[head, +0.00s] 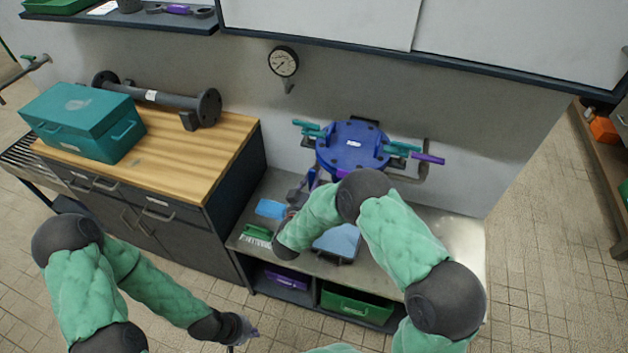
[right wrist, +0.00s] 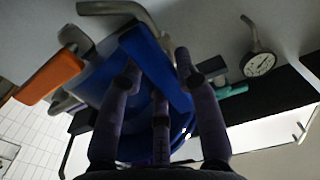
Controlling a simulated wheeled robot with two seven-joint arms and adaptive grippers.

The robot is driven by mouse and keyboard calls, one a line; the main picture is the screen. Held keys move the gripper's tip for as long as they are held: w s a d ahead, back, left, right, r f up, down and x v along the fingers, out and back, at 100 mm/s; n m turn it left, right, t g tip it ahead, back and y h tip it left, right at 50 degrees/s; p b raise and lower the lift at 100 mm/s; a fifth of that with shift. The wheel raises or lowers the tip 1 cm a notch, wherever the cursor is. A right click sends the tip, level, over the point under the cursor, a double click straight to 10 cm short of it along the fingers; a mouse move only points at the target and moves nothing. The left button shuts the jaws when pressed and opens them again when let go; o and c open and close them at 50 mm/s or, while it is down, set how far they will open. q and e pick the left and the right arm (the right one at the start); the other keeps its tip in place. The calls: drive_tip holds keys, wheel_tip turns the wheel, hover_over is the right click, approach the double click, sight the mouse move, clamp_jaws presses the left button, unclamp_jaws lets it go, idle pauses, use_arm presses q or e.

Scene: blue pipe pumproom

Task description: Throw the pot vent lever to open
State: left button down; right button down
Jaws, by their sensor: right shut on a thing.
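The blue pot (head: 352,147) with its round lid stands against the wall at the back of the steel bench. My right gripper (head: 306,186) is at the pot's front left, partly hidden by my right arm. In the right wrist view its fingers (right wrist: 158,80) close around a flat blue bar (right wrist: 158,55), which looks like the vent lever. The bar's far end and pivot cannot be made out. My left gripper (head: 246,332) is low at the front, away from the pot; its fingers are too small to read.
Teal clamps (head: 398,149) and a purple handle (head: 428,158) stick out at the pot's sides. A gauge (head: 284,62) hangs on the wall. A green brush (head: 257,233) lies on the bench. A wooden-topped cabinet with a teal toolbox (head: 85,120) stands left.

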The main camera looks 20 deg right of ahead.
idle(0.3)
drive_tip(key=c, duration=0.9)
unclamp_jaws()
drive_tip(key=v, duration=1.2)
